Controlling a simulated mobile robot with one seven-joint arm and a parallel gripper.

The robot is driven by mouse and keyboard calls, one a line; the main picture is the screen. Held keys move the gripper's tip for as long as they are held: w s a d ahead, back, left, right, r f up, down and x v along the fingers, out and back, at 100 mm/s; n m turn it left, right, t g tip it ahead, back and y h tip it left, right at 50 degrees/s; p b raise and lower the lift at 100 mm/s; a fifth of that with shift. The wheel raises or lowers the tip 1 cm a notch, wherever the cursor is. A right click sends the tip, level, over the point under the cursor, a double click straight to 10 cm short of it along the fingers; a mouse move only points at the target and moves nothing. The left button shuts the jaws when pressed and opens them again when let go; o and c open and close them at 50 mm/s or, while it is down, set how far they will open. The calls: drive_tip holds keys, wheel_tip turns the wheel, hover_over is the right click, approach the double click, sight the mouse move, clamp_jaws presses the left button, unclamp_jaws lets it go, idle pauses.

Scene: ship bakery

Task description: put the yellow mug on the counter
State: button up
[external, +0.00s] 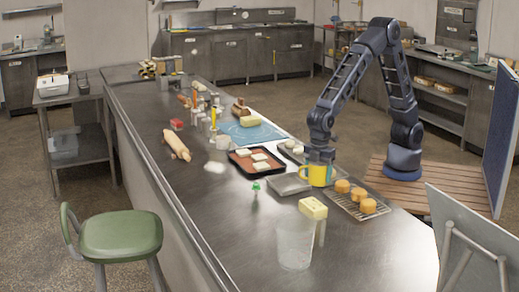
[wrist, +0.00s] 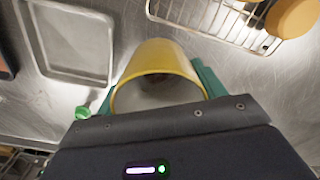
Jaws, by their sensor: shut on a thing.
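The yellow mug (external: 316,176) is at my gripper (external: 318,160), at the right part of the long steel counter (external: 222,212). In the wrist view the mug (wrist: 160,62) lies between the green fingers of my gripper (wrist: 158,95), which are shut on it. I look into its open, grey inside. The mug appears close above the counter, between the metal tray and the wire rack; I cannot tell whether it touches the surface.
An empty metal tray (external: 290,184) is left of the mug. A wire rack (external: 352,207) with round orange cakes is to the right. A butter block (external: 313,208) and a clear container (external: 295,244) stand nearer the front. The counter's front right is clear.

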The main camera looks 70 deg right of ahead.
drive_tip(key=shift+f, duration=3.65)
drive_tip(key=shift+f, duration=0.1)
drive_tip(key=o, duration=1.2)
drive_tip(key=shift+o, duration=0.2)
wheel_tip(320, 180, up, 12)
drive_tip(key=shift+w+r, duration=0.1)
drive_tip(key=shift+d, duration=0.1)
